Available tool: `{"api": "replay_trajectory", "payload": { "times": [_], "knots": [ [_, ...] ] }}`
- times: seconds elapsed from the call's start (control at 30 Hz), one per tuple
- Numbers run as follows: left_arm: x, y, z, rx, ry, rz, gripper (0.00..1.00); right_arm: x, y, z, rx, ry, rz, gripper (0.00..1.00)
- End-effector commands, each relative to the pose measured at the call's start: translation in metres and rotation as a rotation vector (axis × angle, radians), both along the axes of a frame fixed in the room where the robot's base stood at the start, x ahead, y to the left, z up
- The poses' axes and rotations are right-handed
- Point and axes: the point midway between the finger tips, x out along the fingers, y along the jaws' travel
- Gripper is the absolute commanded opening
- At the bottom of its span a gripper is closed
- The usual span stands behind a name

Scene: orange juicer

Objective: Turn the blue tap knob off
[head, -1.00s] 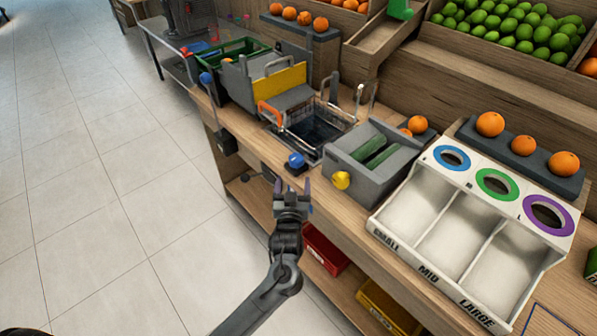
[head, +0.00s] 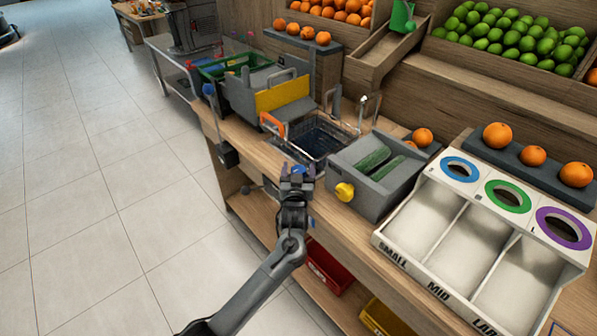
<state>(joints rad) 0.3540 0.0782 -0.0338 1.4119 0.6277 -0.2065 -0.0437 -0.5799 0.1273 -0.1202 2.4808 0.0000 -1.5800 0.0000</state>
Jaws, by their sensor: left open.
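The blue tap knob (head: 299,170) is on the counter's front edge, in front of the sink basin (head: 318,137). It is mostly hidden behind my left gripper, and only a bit of blue shows between the fingers. My left gripper (head: 298,168) is open, with its two fingers on either side of the knob. I cannot tell whether they touch it. A tap (head: 368,108) stands at the right of the sink. My right gripper is not in view.
A grey box with a yellow knob (head: 345,192) stands just right of the gripper. A sorting tray (head: 450,240) is further right. A grey machine with a yellow panel (head: 283,93) is behind left. A red bin (head: 328,268) is below the counter; the floor at left is clear.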

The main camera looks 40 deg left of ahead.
Motion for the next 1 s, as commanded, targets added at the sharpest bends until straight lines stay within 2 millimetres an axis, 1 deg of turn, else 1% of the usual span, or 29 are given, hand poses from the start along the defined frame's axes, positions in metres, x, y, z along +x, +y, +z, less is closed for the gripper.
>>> {"api": "replay_trajectory", "payload": {
  "times": [0.33,0.6,0.67,0.87,1.0],
  "knots": [
    [0.0023,0.0018,0.0001,0.000,0.000,0.000,0.76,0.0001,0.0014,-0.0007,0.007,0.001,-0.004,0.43],
    [0.0021,0.0017,0.0001,0.000,0.000,0.000,0.35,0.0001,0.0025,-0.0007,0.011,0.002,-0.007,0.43],
    [0.0021,0.0017,0.0001,0.000,0.000,0.000,0.26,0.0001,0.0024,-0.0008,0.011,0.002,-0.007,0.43],
    [0.0018,0.0021,0.0009,0.001,0.001,-0.011,0.26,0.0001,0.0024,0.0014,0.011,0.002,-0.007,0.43],
    [0.0013,0.0026,0.0014,0.002,0.003,-0.050,0.26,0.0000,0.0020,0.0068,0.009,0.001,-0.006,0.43]
  ]
}}
